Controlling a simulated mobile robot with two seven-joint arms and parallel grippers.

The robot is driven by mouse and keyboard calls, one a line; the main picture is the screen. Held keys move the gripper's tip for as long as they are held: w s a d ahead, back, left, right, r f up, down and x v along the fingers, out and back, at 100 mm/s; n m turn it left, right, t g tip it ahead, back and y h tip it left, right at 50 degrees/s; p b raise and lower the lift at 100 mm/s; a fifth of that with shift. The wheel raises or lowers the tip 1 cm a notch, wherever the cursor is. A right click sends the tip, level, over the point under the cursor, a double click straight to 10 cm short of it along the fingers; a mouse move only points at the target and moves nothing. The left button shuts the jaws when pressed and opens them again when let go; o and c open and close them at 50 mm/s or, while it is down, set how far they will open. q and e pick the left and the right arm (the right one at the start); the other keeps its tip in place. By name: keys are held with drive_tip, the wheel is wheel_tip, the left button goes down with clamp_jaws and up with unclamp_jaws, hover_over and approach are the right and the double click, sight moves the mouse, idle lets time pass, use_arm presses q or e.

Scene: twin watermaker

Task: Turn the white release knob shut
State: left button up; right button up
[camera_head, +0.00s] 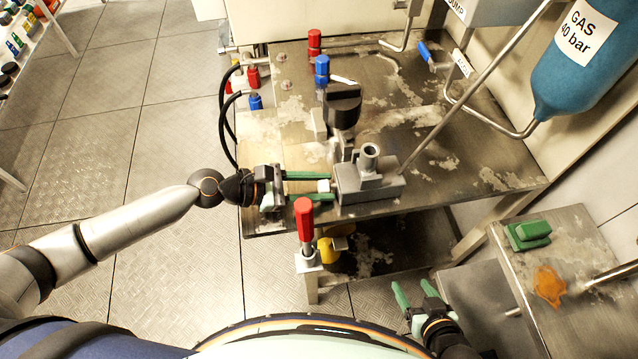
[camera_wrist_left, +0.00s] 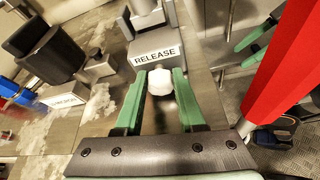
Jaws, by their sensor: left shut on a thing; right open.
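The white release knob (camera_head: 323,186) is a small rounded knob on the near-left side of the grey release block (camera_head: 370,184). In the left wrist view the knob (camera_wrist_left: 160,84) sits below the label "RELEASE" (camera_wrist_left: 156,53). My left gripper (camera_head: 327,187) reaches in from the left, with its green fingers on either side of the knob. It is shut on the knob, as the left wrist view (camera_wrist_left: 160,76) also shows. The knob's stem is hard to make out. My right gripper (camera_head: 413,291) is open and empty, low in front of the bench.
A red-handled lever (camera_head: 304,220) stands close in front of my left gripper, and its red handle (camera_wrist_left: 286,62) looms at right in the wrist view. A black-topped fitting (camera_head: 343,106) stands behind the block.

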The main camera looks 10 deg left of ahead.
use_arm(q)
clamp_jaws()
drive_tip(key=shift+s+m+p, duration=0.1)
drive_tip(key=shift+m+p, duration=0.2)
drive_tip(key=shift+t, duration=0.3)
drive_tip(key=o, duration=0.7)
unclamp_jaws()
